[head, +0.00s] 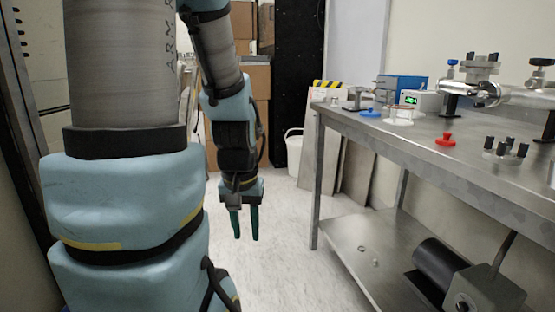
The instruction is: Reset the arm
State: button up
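My gripper (245,224) hangs from my arm near the middle of the head view, with its fingers pointing down. Its two green fingers are apart with nothing between them. It is in free air above the light floor, left of the metal table (346,123) and not touching it. My arm is bent, with its large blue and grey links filling the left of the view. They hide part of the scene behind them.
The table holds a red knob-like part (445,140), a blue device (402,84), a small display box (418,101) and metal pipework (505,92). A lower shelf (350,240) carries a dark motor-like unit (440,268). A white bucket (293,150) and cardboard boxes (256,82) stand behind. The floor between is clear.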

notch_tip(320, 180, up, 28)
jog(key=p, duration=2.5)
jog(key=shift+f, duration=0.25)
